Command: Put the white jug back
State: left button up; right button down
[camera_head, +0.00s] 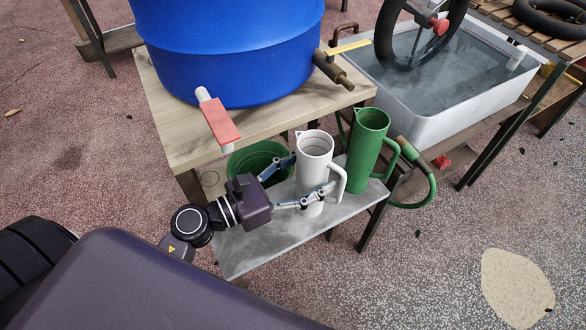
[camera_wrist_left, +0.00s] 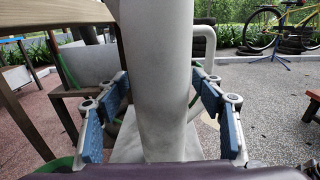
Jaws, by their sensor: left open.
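The white jug (camera_head: 314,156) stands upright on a low grey shelf (camera_head: 262,241), its handle to the right. My left gripper (camera_head: 308,174) comes in from the left with its fingers open on either side of the jug. In the left wrist view the jug (camera_wrist_left: 157,85) fills the middle between the open blue finger pads (camera_wrist_left: 165,105). A gap shows between the jug and the right pads; the left pads are close to it, and I cannot tell if they touch. The jug's base is partly hidden by the gripper. My right gripper is not in view.
A green jug (camera_head: 368,142) stands close on the white jug's right. A green bucket (camera_head: 247,158) is behind the gripper. A blue barrel (camera_head: 225,55) with a red-handled tap (camera_head: 220,122) is above on a wooden table (camera_head: 183,140). A water tub (camera_head: 440,105) is at the right.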

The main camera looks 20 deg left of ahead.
pick_arm(q)
jog(key=shift+r, duration=0.25)
jog(key=b+v, duration=0.2)
jog(key=v, duration=1)
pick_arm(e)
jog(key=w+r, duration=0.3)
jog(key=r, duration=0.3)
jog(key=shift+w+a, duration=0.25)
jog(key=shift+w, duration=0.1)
pick_arm(q)
jog(key=shift+f, duration=0.1)
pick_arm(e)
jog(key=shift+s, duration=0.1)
